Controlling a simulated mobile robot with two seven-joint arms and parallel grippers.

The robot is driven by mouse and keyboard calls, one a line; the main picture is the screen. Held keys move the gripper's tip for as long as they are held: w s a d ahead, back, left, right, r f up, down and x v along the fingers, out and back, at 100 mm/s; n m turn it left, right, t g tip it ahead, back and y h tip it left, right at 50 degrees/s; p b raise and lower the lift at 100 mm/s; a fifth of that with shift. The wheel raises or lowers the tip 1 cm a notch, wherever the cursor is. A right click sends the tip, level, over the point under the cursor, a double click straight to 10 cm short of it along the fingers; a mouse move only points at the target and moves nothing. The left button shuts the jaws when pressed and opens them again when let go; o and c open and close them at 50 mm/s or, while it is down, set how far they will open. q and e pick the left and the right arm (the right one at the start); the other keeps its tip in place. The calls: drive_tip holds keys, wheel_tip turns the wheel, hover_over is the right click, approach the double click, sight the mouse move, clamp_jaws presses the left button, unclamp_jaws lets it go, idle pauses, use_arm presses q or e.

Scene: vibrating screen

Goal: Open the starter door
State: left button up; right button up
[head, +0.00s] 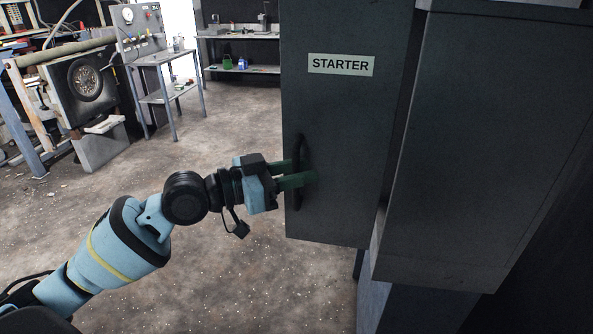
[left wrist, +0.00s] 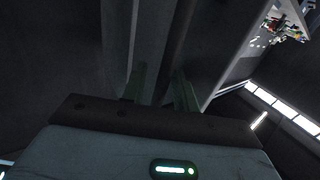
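The starter door (head: 345,120) is a tall dark grey panel with a white "STARTER" label (head: 341,65), right of centre in the head view. Its black vertical bar handle (head: 301,150) is near the left edge. My left gripper (head: 297,174) is at the lower part of the handle. One green finger goes behind the bar and the other passes in front of it. In the left wrist view, the two fingers (left wrist: 162,88) stand apart in shadow; whether they press on the bar cannot be told. My right gripper is not in view.
A large dark cabinet (head: 490,140) stands close on the right, with a dark gap beside the door panel. A workbench (head: 167,75) and a round-faced machine (head: 85,80) are at the back left. A shelf table (head: 240,70) is at the back. The floor (head: 230,130) left of the door is clear.

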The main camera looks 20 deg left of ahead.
use_arm(q)
drive_tip(key=shift+a, duration=0.15)
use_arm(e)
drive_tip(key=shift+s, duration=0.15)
